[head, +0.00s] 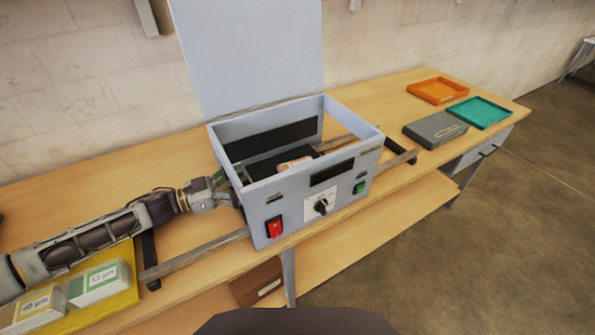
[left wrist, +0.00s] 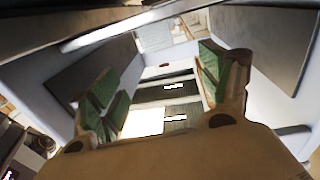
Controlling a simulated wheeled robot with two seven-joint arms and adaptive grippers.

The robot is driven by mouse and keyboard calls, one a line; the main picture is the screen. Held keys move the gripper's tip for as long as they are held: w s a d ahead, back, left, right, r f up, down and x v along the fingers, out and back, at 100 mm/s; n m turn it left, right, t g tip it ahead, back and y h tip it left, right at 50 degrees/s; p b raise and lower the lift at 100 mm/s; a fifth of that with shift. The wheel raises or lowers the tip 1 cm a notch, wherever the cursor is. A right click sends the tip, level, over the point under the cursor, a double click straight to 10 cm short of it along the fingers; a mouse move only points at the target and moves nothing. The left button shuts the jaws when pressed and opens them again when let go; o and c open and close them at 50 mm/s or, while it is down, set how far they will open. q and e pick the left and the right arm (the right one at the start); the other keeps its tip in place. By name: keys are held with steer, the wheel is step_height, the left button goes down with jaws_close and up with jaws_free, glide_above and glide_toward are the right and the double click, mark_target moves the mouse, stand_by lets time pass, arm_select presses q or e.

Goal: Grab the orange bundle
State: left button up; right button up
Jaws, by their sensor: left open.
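I cannot clearly make out an orange bundle in either view. A small tan-orange piece (head: 296,163) shows inside the open-topped laminator (head: 262,208), partly hidden by the front wall; I cannot tell whether it is the bundle. My left gripper (head: 232,178) is at the laminator's left end, its tips partly hidden by the casing. In the left wrist view, its green-padded fingers (left wrist: 158,88) are spread apart with nothing gripped between them. Beyond them are dark bars with white labels (left wrist: 168,92). My right gripper is not in view.
The laminator's lid (head: 250,50) stands raised. Metal rails (head: 195,257) run out at both ends. An orange tray (head: 437,91), a teal tray (head: 480,112) and a grey box (head: 434,130) sit at the right.

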arm_select(q)
glide_toward(282, 170)
steer(key=shift+p+x, duration=0.3)
steer(key=shift+x, duration=2.1)
steer(key=shift+w+a, duration=0.1)
steer(key=shift+w, duration=0.05)
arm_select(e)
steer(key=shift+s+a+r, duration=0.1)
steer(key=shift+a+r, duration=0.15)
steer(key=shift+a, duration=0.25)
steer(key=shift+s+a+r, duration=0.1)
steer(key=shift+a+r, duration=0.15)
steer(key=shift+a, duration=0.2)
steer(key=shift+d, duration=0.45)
arm_select(q)
steer(key=shift+w+d+p, duration=0.15)
steer(key=shift+d+p, duration=0.15)
steer(key=shift+d, duration=0.2)
steer(key=shift+p+x, duration=0.3)
steer(key=shift+x, duration=1.45)
steer(key=shift+w+d+f, duration=0.15)
steer(key=shift+d+f, duration=0.05)
steer(key=shift+d, duration=0.05)
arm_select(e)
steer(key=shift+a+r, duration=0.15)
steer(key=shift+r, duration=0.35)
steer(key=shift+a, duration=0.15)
